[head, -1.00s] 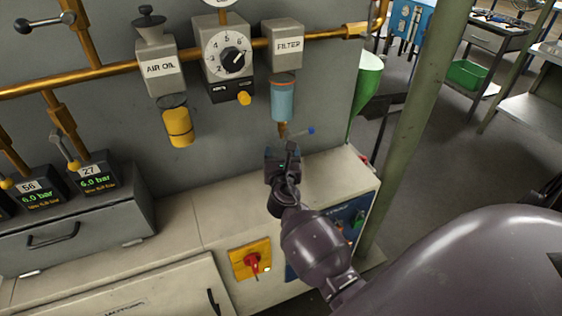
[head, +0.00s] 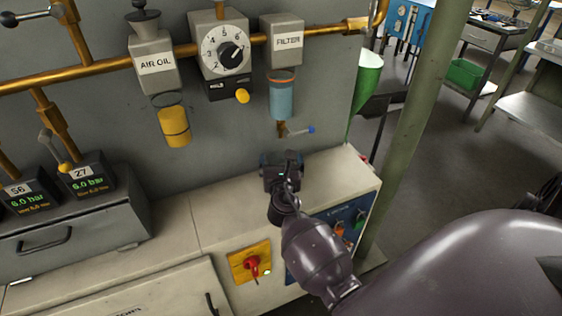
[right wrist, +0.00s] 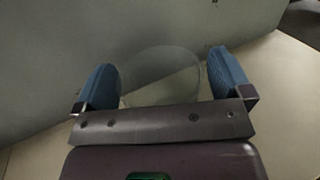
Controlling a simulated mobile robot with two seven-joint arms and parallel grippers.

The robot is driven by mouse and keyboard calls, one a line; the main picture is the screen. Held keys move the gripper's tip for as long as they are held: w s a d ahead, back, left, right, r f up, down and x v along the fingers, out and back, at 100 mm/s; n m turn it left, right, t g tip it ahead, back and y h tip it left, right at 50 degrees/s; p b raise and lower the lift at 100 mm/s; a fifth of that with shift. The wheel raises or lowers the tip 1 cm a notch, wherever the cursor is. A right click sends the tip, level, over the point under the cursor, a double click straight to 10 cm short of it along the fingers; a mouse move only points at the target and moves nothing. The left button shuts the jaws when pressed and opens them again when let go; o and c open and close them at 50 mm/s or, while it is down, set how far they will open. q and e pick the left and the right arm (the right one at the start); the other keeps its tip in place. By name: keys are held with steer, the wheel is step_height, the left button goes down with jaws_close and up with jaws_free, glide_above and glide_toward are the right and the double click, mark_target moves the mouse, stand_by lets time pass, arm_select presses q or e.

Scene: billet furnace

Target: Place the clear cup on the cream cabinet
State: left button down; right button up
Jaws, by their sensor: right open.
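The clear cup (right wrist: 160,72) shows faintly in the right wrist view as a see-through round outline between my two blue fingertips. My right gripper (right wrist: 166,84) is open, with a finger on each side of the cup. Whether either finger touches it I cannot tell. In the head view my right gripper (head: 281,162) is low over the far right part of the cream cabinet (head: 215,222), close to the grey wall panel. The cup cannot be made out there, as the gripper hides that spot. My left gripper is not in view.
The filter (head: 282,95) with its small blue-tipped drain lever (head: 310,129) hangs just above my right gripper. A yellow oil bowl (head: 174,126) hangs to the left. A red switch (head: 252,263) is on the cabinet front. The cabinet top left of the gripper is clear.

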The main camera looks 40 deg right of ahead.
steer(key=shift+r, duration=0.1)
steer(key=shift+r, duration=0.1)
steer(key=v, duration=1.1)
steer(key=shift+p, duration=0.3)
steer(key=shift+s+a, duration=0.35)
steer(key=shift+s, duration=0.1)
steer(key=s+a+f+m+g+y, duration=0.2)
steer(key=s+f+m+y, duration=0.3)
steer(key=s+m, duration=0.5)
steer(key=s+a+f+m+g+y, duration=0.2)
steer(key=s+f+m+y, duration=0.3)
steer(key=m, duration=1.2)
steer(key=s+f, duration=0.1)
steer(key=s, duration=0.3)
steer(key=shift+s+f+m, duration=0.15)
steer(key=shift+s+m, duration=0.25)
